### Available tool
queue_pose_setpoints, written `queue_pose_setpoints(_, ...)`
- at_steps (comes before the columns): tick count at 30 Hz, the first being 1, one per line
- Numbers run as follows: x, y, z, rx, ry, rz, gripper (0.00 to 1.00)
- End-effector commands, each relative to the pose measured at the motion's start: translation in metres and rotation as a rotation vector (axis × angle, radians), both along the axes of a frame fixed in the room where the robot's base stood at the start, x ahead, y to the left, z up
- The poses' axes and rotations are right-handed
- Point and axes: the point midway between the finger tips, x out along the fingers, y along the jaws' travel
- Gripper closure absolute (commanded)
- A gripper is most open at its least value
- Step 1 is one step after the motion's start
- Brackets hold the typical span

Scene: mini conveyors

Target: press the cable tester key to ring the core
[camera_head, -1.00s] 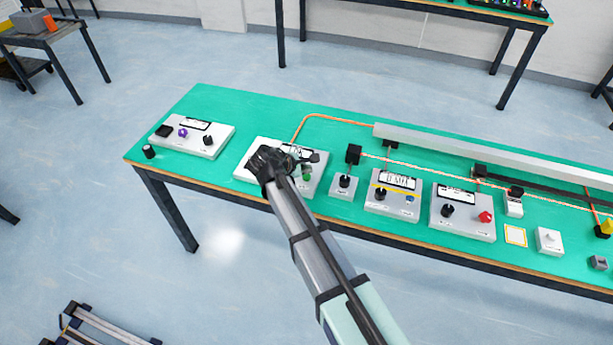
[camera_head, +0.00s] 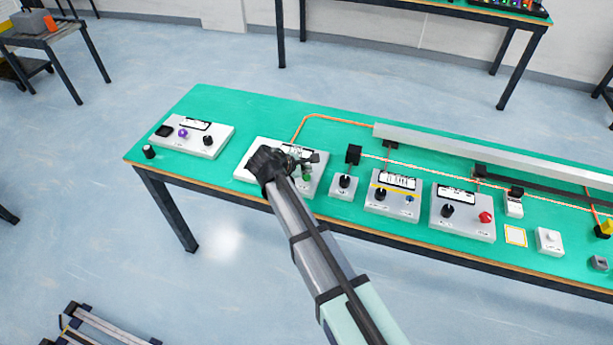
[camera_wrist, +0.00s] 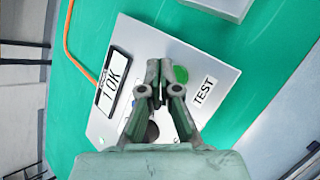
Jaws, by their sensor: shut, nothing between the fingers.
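The cable tester (camera_head: 247,166) is a pale box on the green bench, partly hidden by my arm in the head view. In the wrist view, the tester (camera_wrist: 215,75) has a display (camera_wrist: 113,83) reading "1 OK". Its round green key (camera_wrist: 181,74) is next to a TEST label (camera_wrist: 204,90); the key also shows in the head view (camera_head: 306,176). My gripper (camera_wrist: 159,66) is shut and empty, with its fingertips beside the key and partly overlapping its left edge in the picture. I cannot tell whether they touch it. A dark knob (camera_wrist: 152,131) is partly hidden behind the fingers.
An orange cable (camera_head: 335,116) runs from the tester to a long grey trunking (camera_head: 450,145). Other control boxes stand to the right, the nearest with a black knob (camera_head: 344,182). Another box (camera_head: 190,140) is at the left, with bare green bench (camera_head: 225,105) behind it.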

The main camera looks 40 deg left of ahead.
Motion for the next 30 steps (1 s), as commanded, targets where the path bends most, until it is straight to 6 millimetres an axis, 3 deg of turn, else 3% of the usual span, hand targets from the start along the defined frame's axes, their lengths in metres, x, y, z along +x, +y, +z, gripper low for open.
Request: queue_pose_setpoints(30,0.0,0.0,-0.012,0.0,0.0,0.0,1.0)
